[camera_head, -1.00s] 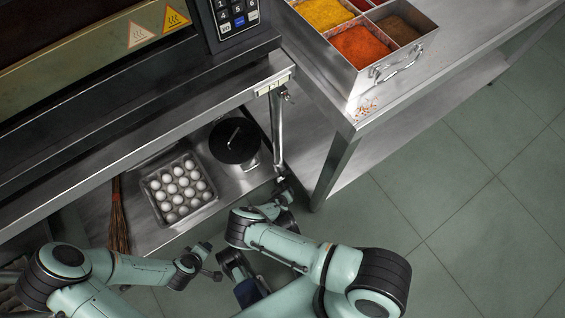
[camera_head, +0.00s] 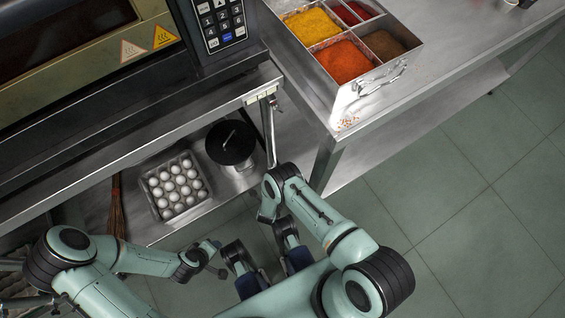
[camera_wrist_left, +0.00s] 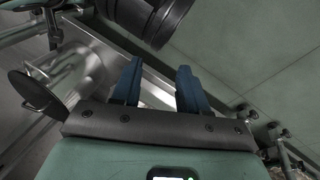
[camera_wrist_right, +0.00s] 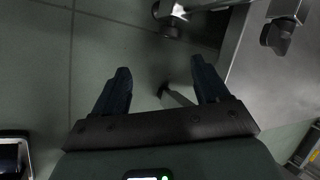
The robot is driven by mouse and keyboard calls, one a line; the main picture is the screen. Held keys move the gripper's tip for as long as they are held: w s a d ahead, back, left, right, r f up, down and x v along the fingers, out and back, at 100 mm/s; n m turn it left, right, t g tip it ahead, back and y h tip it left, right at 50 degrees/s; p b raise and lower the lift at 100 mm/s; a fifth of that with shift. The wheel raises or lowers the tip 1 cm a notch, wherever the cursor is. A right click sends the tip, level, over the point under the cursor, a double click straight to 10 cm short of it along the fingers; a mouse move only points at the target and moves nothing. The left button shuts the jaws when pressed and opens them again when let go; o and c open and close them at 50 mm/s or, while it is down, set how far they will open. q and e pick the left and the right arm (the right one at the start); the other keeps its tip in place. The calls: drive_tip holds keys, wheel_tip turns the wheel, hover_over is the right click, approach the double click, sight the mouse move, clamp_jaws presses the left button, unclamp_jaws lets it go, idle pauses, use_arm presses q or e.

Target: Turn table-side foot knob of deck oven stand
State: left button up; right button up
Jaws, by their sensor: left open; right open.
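The deck oven stand (camera_head: 120,138) fills the left of the head view. Its table-side leg (camera_head: 270,135) runs down behind my right arm, which hides its foot. In the right wrist view a bright metal part with a dark round end (camera_wrist_right: 170,28) shows at the top, and a dark knob-like piece (camera_wrist_right: 278,36) shows at upper right; I cannot tell which is the foot knob. My left gripper (camera_wrist_left: 160,62) is open and empty near the stand's front edge.
Eggs in a tray (camera_head: 150,192) and a black-lidded pot (camera_head: 230,145) stand on the lower shelf; a broom (camera_head: 117,207) is at left. The steel table (camera_head: 345,125) at right carries a spice box (camera_head: 345,92). Floor (camera_head: 440,190) is clear at right.

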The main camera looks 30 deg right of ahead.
use_arm(q)
drive_tip(key=w+f+b, duration=0.3)
drive_tip(key=f, duration=0.1)
use_arm(e)
drive_tip(key=w+d+f+m+b, duration=0.1)
drive_tip(key=w+d+f+m, duration=0.1)
drive_tip(key=f, duration=0.2)
drive_tip(key=w+d+f+m+b, duration=0.2)
drive_tip(key=f, duration=0.2)
drive_tip(key=w+d+f+m+b, duration=0.1)
drive_tip(key=w+f+m+b, duration=0.1)
drive_tip(key=f, duration=0.2)
drive_tip(key=shift+w+d+f+h, duration=0.1)
drive_tip(key=shift+w+d+h, duration=0.05)
drive_tip(key=shift+d+h, duration=0.2)
use_arm(q)
drive_tip(key=s+a+f+n+g, duration=0.1)
drive_tip(key=s+a+f+g, duration=0.1)
drive_tip(key=s+f, duration=0.6)
drive_tip(key=s+g, duration=0.1)
drive_tip(key=s, duration=0.2)
drive_tip(key=shift+s+a+f+b, duration=0.15)
drive_tip(key=shift+s+a+b, duration=0.1)
drive_tip(key=shift+s+b, duration=0.1)
use_arm(e)
drive_tip(key=shift+w+d+f, duration=0.1)
drive_tip(key=shift+d+f, duration=0.05)
drive_tip(key=c, duration=1)
